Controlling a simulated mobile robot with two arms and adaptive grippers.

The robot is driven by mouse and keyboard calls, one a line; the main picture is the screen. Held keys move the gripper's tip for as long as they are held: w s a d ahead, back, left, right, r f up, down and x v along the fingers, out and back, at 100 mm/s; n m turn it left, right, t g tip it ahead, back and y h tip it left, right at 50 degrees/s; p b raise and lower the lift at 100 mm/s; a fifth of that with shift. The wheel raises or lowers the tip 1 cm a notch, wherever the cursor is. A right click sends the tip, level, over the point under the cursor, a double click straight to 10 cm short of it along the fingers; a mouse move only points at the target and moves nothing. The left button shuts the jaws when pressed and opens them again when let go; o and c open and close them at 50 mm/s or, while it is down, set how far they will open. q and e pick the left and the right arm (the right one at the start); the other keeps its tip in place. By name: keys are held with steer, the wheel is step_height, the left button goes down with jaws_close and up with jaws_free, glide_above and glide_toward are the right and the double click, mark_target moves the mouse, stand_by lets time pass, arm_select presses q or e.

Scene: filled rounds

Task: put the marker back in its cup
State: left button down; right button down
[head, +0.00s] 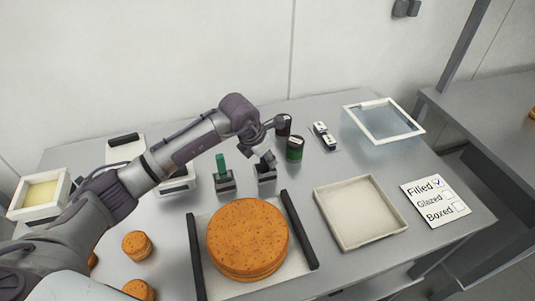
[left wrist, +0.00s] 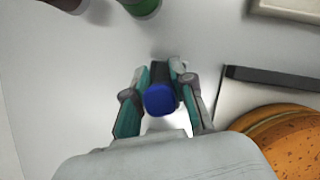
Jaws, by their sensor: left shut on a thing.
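My left gripper (head: 267,160) is shut on a marker. In the left wrist view the marker's blue end (left wrist: 160,98) and dark body show between the fingertips (left wrist: 162,80). In the head view the fingers hide most of it. They are right at a small grey cup (head: 266,178) on the table; I cannot tell whether the marker's lower end is inside. A similar cup (head: 225,185) just to the left holds an upright green marker (head: 221,163). My right gripper is not in view.
Dark jars, one with a green band (head: 295,149), stand close behind my gripper. A large orange-brown round (head: 247,236) lies on a board in front. An empty tray (head: 361,212) and a checklist card (head: 436,201) with "Filled" ticked are to the right.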

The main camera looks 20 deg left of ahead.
arm_select(q)
steer(key=shift+f+b, duration=0.2)
steer(key=shift+b, duration=0.1)
steer(key=c, duration=1)
jaws_free()
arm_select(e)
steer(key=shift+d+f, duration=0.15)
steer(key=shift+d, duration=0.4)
arm_select(q)
steer(key=shift+r, duration=0.1)
steer(key=shift+r, duration=0.1)
steer(key=b+v, duration=0.2)
steer(key=v, duration=1)
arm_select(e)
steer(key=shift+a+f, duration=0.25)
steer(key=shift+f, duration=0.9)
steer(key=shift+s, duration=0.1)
